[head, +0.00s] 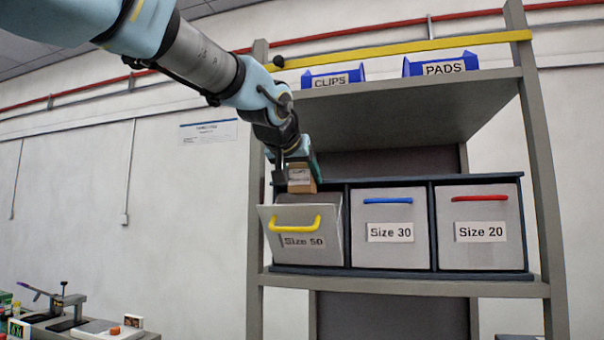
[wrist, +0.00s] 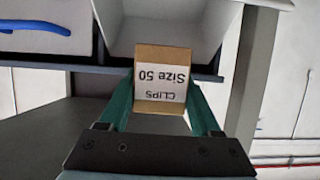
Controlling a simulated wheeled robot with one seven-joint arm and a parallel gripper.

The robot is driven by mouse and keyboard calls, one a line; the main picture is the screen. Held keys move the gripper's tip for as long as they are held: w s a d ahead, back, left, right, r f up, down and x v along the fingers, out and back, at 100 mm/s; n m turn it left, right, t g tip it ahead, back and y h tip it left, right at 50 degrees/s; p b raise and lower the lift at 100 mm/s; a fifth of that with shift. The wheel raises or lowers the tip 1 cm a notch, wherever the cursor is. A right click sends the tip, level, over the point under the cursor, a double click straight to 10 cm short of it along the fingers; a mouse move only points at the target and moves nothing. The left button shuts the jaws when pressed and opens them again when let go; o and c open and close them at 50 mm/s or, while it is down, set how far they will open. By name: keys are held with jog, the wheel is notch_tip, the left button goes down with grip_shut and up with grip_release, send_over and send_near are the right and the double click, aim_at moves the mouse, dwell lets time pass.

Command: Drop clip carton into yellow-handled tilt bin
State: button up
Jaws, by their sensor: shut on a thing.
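The yellow-handled tilt bin (head: 302,245), labelled "Size 50", is tipped open at the left of the bin row. The carton shows just above its opening in the head view. The pale inside of the bin (wrist: 165,25) shows beyond the carton in the wrist view. Its floor is hidden in the head view.
Bins with a blue handle (head: 389,228) and a red handle (head: 480,227) stand closed to the right. The upper shelf (head: 410,105) with blue CLIPS (head: 334,79) and PADS (head: 441,67) trays overhangs them. A rack post (head: 256,220) stands left of the open bin.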

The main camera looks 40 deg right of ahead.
jog(key=shift+f, duration=0.8)
jog(key=o, duration=1.5)
jog(key=shift+a+b, duration=0.1)
jog(key=shift+b, duration=0.2)
jog(key=b+v, duration=0.3)
jog(key=v, duration=0.7)
jog(key=shift+s+a, duration=0.2)
jog(key=shift+a, duration=0.1)
